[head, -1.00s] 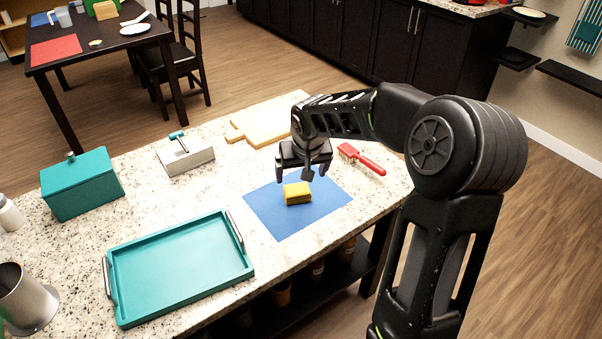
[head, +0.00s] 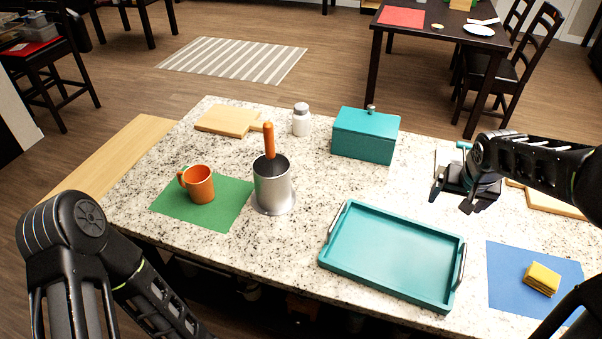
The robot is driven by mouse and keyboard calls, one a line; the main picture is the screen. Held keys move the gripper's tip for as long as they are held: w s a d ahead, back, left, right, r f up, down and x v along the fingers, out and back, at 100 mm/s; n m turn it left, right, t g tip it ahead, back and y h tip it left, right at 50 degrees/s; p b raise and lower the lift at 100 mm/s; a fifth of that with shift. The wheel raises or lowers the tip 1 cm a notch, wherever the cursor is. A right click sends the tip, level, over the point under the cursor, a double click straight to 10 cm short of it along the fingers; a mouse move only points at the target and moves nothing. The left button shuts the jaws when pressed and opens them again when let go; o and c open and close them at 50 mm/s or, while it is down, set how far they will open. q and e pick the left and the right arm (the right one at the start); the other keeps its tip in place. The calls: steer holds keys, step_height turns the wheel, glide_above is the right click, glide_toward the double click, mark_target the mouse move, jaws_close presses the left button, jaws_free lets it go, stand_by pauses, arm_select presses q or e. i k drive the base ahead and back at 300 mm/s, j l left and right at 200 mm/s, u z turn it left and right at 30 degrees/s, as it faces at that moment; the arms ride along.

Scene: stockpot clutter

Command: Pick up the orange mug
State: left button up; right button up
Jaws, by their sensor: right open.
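The orange mug (head: 200,186) stands upright on a green mat (head: 232,206) at the left part of the counter, its handle to the left. My left arm comes in at the lower left, in front of the counter; its gripper is out of the picture. My right gripper (head: 453,206) is open and empty above the counter, to the right of the teal tray and far from the mug.
A metal pot (head: 272,190) with an orange-handled tool stands just right of the mug. A teal tray (head: 395,250), a teal box (head: 365,135), a white jar (head: 301,122) and a cutting board (head: 227,121) are nearby. A yellow sponge (head: 541,279) lies on a blue mat (head: 505,280).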

mark_target(198, 179)
steer(key=u, duration=0.55)
steer(key=k+j, duration=0.8)
steer(key=j, duration=0.15)
